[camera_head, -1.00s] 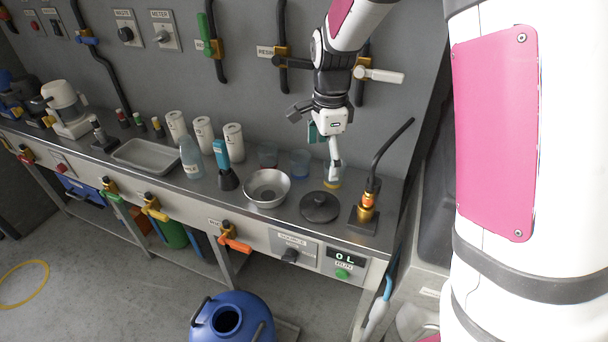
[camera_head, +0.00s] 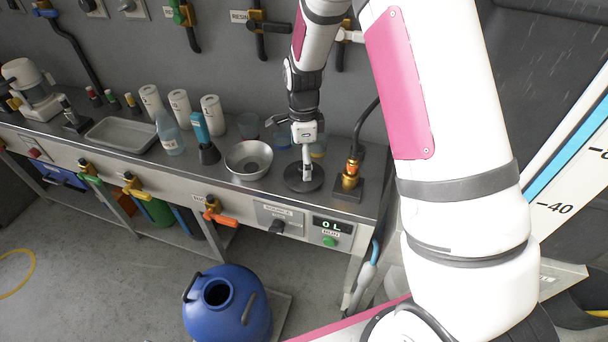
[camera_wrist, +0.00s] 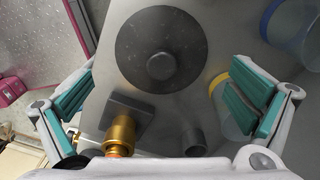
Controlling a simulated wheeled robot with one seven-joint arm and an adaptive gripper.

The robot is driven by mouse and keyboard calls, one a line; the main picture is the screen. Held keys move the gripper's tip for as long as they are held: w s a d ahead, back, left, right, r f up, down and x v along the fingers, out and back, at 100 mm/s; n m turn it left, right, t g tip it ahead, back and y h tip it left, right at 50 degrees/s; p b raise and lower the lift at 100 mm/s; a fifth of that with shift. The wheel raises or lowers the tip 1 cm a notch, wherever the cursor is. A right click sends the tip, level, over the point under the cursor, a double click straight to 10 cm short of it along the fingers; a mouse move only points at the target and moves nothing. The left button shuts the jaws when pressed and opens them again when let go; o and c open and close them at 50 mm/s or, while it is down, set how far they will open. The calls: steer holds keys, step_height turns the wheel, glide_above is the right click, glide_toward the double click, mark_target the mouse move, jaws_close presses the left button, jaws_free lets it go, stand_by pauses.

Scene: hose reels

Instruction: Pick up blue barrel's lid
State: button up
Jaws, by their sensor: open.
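The lid is a dark round disc (camera_head: 304,178) with a central knob, lying flat on the steel bench near its right end. In the wrist view the whole lid (camera_wrist: 160,48) shows ahead of the fingertips. My gripper (camera_head: 306,165) is above the lid in the head view and partly covers it. In the wrist view my gripper (camera_wrist: 155,100) has its teal pads wide apart with nothing between them gripped. The blue barrel (camera_head: 227,305) stands on the floor in front of the bench, its round top opening uncovered.
A brass fitting with a black hose (camera_head: 350,175) stands right beside the lid and also shows in the wrist view (camera_wrist: 120,135). A metal bowl (camera_head: 249,160) is to the left. A clear cup with yellow (camera_head: 318,146) and a blue cup (camera_wrist: 292,25) are behind.

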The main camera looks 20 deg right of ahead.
mark_target(293, 174)
step_height(293, 174, down, 4)
steer(key=shift+d+f, duration=0.15)
steer(key=shift+f, duration=0.05)
steer(key=c, duration=1.4)
steer(key=shift+c, duration=0.8)
steer(key=shift+s, duration=0.1)
